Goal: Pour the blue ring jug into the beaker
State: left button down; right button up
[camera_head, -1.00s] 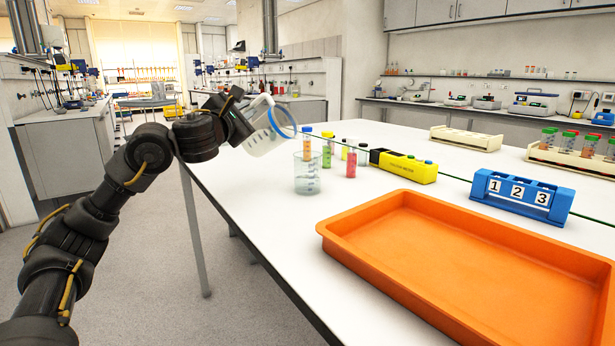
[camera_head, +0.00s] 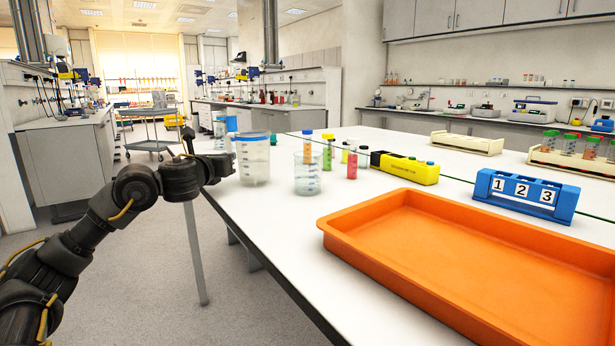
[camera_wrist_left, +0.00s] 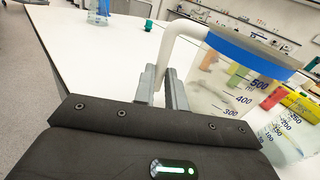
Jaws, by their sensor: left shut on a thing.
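The blue ring jug (camera_head: 254,165), clear with a blue rim, is upright at the table's left edge, left of the beaker. My left gripper (camera_head: 226,167) is shut on its white handle, which shows between the fingers (camera_wrist_left: 163,88) in the left wrist view. The jug (camera_wrist_left: 232,90) shows there with its volume marks. I cannot tell whether its base touches the table. The clear beaker (camera_head: 307,180) stands upright just to its right, apart from it in the head view. The beaker (camera_wrist_left: 288,138) is partly hidden behind the jug in the left wrist view. My right gripper is not in view.
Several capped coloured vials (camera_head: 351,165) and a yellow block (camera_head: 405,168) stand behind and right of the beaker. A blue-topped container (camera_head: 231,124) is behind the jug. A large orange tray (camera_head: 470,262) and a blue numbered rack (camera_head: 524,195) are to the right.

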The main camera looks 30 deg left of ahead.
pick_arm(q)
jog(key=shift+r, duration=0.1)
jog(key=a+r+p, duration=0.1)
jog(key=a, duration=0.1)
jog(key=a+r, duration=0.2)
jog(key=shift+s+p, duration=0.2)
jog(key=shift+p, duration=0.2)
dwell(0.8)
